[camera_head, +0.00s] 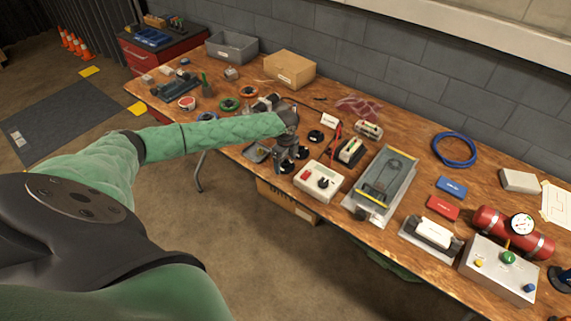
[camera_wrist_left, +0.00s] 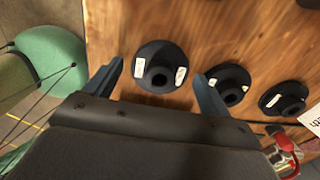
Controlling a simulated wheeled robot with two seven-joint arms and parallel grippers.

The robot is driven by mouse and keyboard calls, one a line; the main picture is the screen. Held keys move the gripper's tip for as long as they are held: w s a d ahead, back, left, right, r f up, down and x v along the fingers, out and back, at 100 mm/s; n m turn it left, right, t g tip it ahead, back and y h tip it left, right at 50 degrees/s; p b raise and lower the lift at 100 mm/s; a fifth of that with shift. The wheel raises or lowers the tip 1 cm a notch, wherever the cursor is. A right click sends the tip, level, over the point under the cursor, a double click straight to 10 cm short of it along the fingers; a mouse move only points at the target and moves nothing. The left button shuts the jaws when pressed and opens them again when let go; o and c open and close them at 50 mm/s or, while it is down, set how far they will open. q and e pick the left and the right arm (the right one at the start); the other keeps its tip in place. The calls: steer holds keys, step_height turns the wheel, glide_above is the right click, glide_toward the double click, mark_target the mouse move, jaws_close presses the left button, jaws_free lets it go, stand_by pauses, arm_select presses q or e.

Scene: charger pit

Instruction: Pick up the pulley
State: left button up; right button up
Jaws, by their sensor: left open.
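Three black round pulleys with raised hubs and white labels lie in a row on the wooden bench. In the left wrist view they are a first pulley (camera_wrist_left: 160,67), a middle one (camera_wrist_left: 230,84) and a far one (camera_wrist_left: 284,98). In the head view two show clearly, one (camera_head: 316,136) near a white card and one (camera_head: 302,152) beside my gripper; the third is partly hidden. My left gripper (camera_head: 286,162) points down over the bench's front edge. In the wrist view its open fingers (camera_wrist_left: 157,84) are on either side of the first pulley, with nothing gripped. My right gripper is not in view.
Red-handled pliers (camera_head: 335,146) and a white card (camera_head: 328,121) stand right of the pulleys. The wooden bench (camera_head: 405,148) is crowded.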

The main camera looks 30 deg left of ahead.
arm_select(q)
steer(key=shift+f, duration=0.2)
steer(key=c, duration=1.1)
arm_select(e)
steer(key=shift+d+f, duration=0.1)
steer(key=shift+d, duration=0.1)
arm_select(q)
steer(key=shift+r, duration=0.15)
steer(key=shift+c, duration=0.2)
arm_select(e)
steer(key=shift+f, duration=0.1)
